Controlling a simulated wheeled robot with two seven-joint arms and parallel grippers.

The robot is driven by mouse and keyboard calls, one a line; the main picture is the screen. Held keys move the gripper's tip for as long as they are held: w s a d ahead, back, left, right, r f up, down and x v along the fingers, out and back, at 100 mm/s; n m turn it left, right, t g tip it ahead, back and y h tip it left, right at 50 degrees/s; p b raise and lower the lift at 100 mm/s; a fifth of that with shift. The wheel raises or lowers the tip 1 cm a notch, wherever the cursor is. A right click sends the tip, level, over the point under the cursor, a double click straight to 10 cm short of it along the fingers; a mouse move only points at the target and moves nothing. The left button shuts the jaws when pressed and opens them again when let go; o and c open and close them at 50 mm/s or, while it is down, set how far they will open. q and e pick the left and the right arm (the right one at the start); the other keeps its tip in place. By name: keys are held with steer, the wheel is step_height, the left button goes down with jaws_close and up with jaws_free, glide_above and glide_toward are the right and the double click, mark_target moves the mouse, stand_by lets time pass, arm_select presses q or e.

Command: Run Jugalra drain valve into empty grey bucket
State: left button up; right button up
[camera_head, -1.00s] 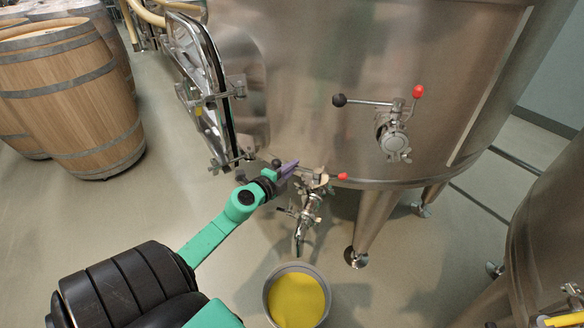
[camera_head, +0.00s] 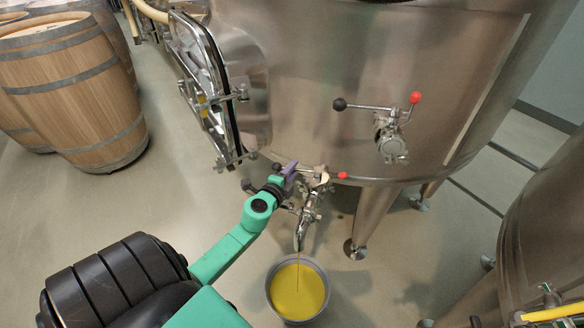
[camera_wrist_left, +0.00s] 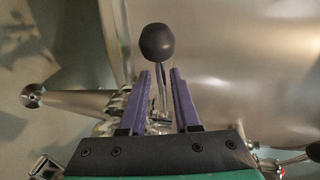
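The drain valve (camera_head: 312,200) sits low on the big steel vat (camera_head: 320,90), its spout pointing down. A thin stream falls from it into a grey bucket (camera_head: 270,300) on the floor. The bucket holds yellow liquid (camera_head: 298,292). My left gripper (camera_head: 290,168) is beside the valve's handle, whose black ball shows in the wrist view (camera_wrist_left: 157,42). There my purple fingers (camera_wrist_left: 160,85) stand apart on either side of the handle's thin rod, with gaps to it. My right gripper is not in view.
An upper valve (camera_head: 390,135) with black and red knobs sits above right. A hatch (camera_head: 208,90) is to the left. Vat legs (camera_head: 372,222) stand right of the bucket. Wooden barrels (camera_head: 75,90) are far left. Another vat (camera_head: 548,240) stands at right.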

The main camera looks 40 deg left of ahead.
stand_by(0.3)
arm_select(q)
steer(key=b+v, duration=0.3)
steer(key=v, duration=1.1)
steer(key=shift+s+r, duration=0.15)
steer(key=shift+s, duration=0.15)
